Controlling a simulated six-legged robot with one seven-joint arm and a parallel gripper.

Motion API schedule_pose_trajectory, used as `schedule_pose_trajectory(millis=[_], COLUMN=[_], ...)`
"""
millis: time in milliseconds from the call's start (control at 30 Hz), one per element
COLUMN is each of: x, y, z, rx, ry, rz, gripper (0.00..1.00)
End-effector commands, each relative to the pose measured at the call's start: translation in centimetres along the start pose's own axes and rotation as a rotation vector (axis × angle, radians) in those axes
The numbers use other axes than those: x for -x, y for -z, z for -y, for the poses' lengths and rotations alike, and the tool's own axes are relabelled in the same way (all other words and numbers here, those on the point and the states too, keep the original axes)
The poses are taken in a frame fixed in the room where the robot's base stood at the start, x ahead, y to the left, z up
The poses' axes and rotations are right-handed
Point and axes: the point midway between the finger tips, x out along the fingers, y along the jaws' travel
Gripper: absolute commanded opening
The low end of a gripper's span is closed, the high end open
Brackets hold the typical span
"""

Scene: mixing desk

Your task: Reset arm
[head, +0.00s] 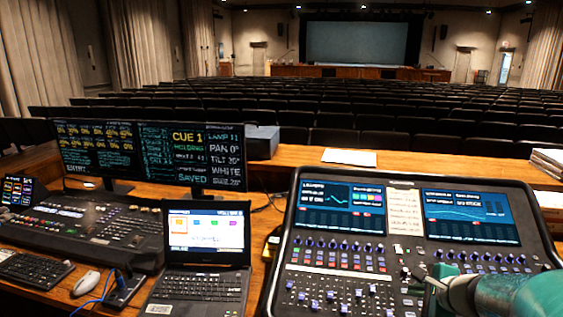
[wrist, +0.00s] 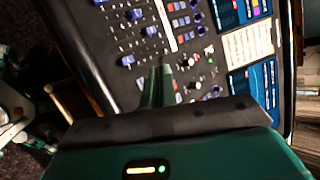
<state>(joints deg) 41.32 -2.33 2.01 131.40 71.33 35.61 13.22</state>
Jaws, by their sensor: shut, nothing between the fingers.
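My gripper (head: 425,284) reaches in from the lower right of the head view, with my teal arm behind it. It is over the right part of the mixing console (head: 340,262). In the wrist view my gripper's two green fingers (wrist: 160,72) are together, with nothing between them. They point at the console's knobs and faders (wrist: 140,30). I cannot tell whether the fingertips touch the console surface.
A laptop (head: 205,255), two monitors (head: 150,150), a lighting desk (head: 85,225), a keyboard (head: 30,270) and a mouse (head: 86,283) fill the left side. Papers (head: 349,157) lie behind the console. Books (head: 547,162) are stacked at the right. Seat rows lie beyond.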

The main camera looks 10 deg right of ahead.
Motion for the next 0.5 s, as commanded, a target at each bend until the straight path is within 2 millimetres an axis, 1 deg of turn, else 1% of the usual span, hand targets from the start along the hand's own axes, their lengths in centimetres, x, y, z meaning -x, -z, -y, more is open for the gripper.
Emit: schedule_pose_trajectory(millis=[33,67,100,167,200,267,300,333,400,500], x=[0.7,1.2,1.9,3.0,3.9,5.3,6.3,7.1,8.9,11.4], y=[-3.8,-5.7,-8.0,-11.0,-12.7,-14.9,-16.1,-16.8,-18.2,-19.1], z=[-0.5,-1.1,-1.9,-3.4,-4.4,-6.0,-7.0,-7.9,-9.6,-11.6], rx=[0.156,0.25,0.37,0.553,0.673,0.853,0.971,1.059,1.264,1.531], ry=[-0.036,-0.062,-0.094,-0.142,-0.17,-0.213,-0.238,-0.257,-0.297,-0.343], rz=[0.041,0.062,0.088,0.122,0.143,0.168,0.18,0.189,0.199,0.194], gripper=[0.0,0.0,0.0,0.0,0.0,0.0,0.0,0.0,0.0,0.0])
